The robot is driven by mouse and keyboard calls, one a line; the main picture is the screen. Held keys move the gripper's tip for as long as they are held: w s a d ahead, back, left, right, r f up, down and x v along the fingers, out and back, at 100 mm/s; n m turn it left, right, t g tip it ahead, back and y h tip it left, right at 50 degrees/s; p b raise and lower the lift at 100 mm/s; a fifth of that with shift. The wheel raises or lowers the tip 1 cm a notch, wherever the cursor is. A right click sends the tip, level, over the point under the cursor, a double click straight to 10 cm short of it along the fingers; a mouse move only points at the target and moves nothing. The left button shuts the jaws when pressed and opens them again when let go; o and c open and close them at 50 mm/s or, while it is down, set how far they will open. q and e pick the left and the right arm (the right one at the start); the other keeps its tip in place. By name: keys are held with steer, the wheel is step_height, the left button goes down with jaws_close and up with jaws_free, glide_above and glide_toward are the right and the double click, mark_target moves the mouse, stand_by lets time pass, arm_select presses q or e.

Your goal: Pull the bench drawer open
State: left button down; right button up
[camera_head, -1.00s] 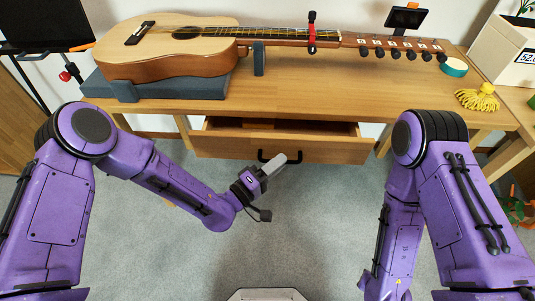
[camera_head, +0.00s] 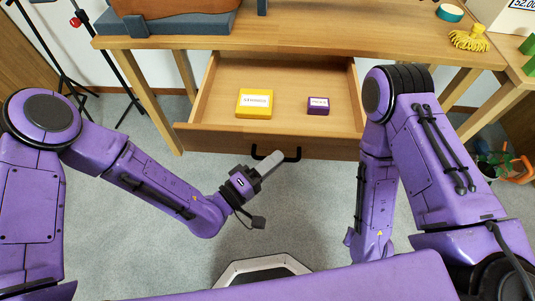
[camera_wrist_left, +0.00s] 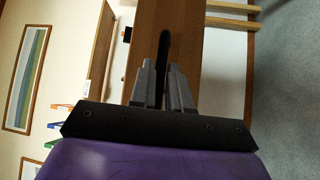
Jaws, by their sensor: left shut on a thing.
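The bench drawer (camera_head: 212,139) is open and sticks well out from under the workbench (camera_head: 300,36). Inside it lie a yellow box (camera_head: 254,103) and a smaller purple box (camera_head: 318,106). A black bar handle (camera_head: 292,154) is on the drawer front. My left gripper (camera_head: 275,160) is shut on this handle; in the left wrist view the two fingers (camera_wrist_left: 163,80) close around the black bar (camera_wrist_left: 164,48). My right arm shows at the right, but its gripper is out of view.
A guitar body on a blue-grey cradle (camera_head: 180,24) sits on the bench top, with tape (camera_head: 450,12) and a yellow tuft (camera_head: 468,40) at the right. A black stand (camera_head: 100,65) is at the left. The floor before the drawer is clear.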

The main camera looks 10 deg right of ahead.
arm_select(q)
steer(key=shift+s+a, duration=0.15)
steer(key=shift+s, duration=0.4)
steer(key=c, duration=1.2)
jaws_free()
steer(key=shift+o, duration=0.2)
steer(key=v, duration=1)
steer(key=shift+a+b, duration=0.3)
steer(key=shift+b, duration=0.1)
steer(key=shift+s+f, duration=0.1)
steer(key=shift+f, duration=0.05)
